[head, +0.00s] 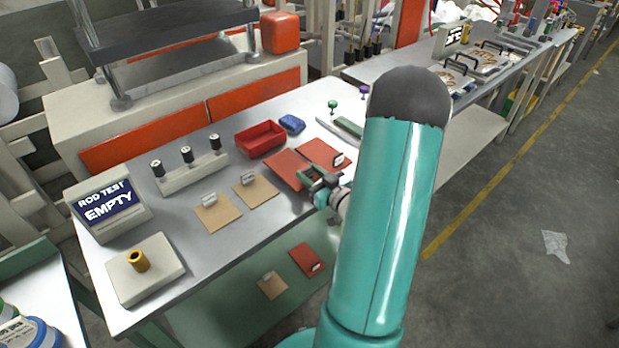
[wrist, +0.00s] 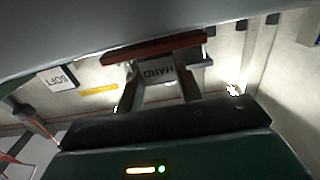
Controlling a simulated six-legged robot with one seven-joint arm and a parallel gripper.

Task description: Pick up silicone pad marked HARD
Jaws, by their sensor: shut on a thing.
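A red-brown silicone pad (wrist: 150,48) with a white tag reading HARD (wrist: 158,72) shows edge-on in the wrist view. My gripper (wrist: 160,78) has its two fingers on either side of that tag, shut on the pad's tag end. In the head view my gripper (head: 319,182) is at the near end of a red pad (head: 287,168), whose tag it hides. A second red pad (head: 320,152) lies just beyond, with a white tag too small to read. I cannot tell whether the held pad touches the table. A tag reading SOFT (wrist: 60,79) shows at the left of the wrist view.
Two tan pads (head: 218,213) (head: 256,190) with tags lie left on the table (head: 190,255). A red bin (head: 260,138) and a blue block (head: 291,123) stand behind. More pads (head: 307,260) (head: 272,286) show lower down, under the front edge. A sign reads ROD TEST EMPTY (head: 108,204).

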